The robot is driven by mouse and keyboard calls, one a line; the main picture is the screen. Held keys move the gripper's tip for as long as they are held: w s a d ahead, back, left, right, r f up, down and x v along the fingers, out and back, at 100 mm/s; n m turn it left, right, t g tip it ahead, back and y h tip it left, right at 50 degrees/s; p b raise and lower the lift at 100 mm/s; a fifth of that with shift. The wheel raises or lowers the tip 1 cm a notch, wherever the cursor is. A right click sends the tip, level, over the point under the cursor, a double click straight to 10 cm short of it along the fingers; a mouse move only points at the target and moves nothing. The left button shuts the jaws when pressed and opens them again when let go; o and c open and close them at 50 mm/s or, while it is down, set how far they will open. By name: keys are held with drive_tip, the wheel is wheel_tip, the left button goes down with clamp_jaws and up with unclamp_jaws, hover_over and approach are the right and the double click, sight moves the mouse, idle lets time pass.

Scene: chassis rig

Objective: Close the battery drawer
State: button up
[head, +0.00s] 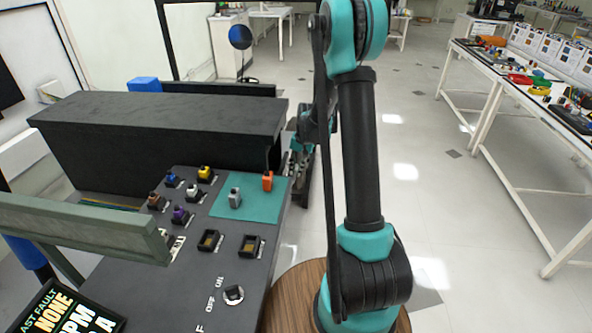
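No battery drawer can be clearly made out in the head view. A long black box (170,125) stands on the dark chassis panel (185,275) at left. My teal and black arm rises in front at the centre right. Its far end reaches down behind the upright link, beside the box's right end. My gripper (296,165) appears to be there, small, dark and partly hidden by the arm. I cannot see its fingers clearly, nor whether it touches anything.
The panel carries several coloured plugs, a teal pad (258,203), an orange plug (267,181), a grey plug (235,197) and an on-off knob (234,293). A grey-green bar (80,228) crosses the left. Open floor lies right, before white workbenches (520,100).

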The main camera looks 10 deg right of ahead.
sight(287, 168)
clamp_jaws()
drive_tip(key=shift+w+a, duration=0.3)
drive_tip(key=shift+a, duration=0.5)
drive_tip(key=shift+w+a, duration=0.25)
drive_tip(key=shift+a, duration=0.5)
drive_tip(key=o, duration=0.7)
unclamp_jaws()
drive_tip(key=shift+a, duration=0.1)
drive_tip(key=r, duration=0.4)
drive_tip(key=d+r, duration=0.1)
drive_tip(key=r, duration=0.3)
drive_tip(key=d+r, duration=0.1)
drive_tip(key=r, duration=0.2)
drive_tip(key=shift+s+d+r, duration=0.1)
drive_tip(key=shift+s+r, duration=0.25)
drive_tip(key=shift+r, duration=0.05)
drive_tip(key=shift+s, duration=0.1)
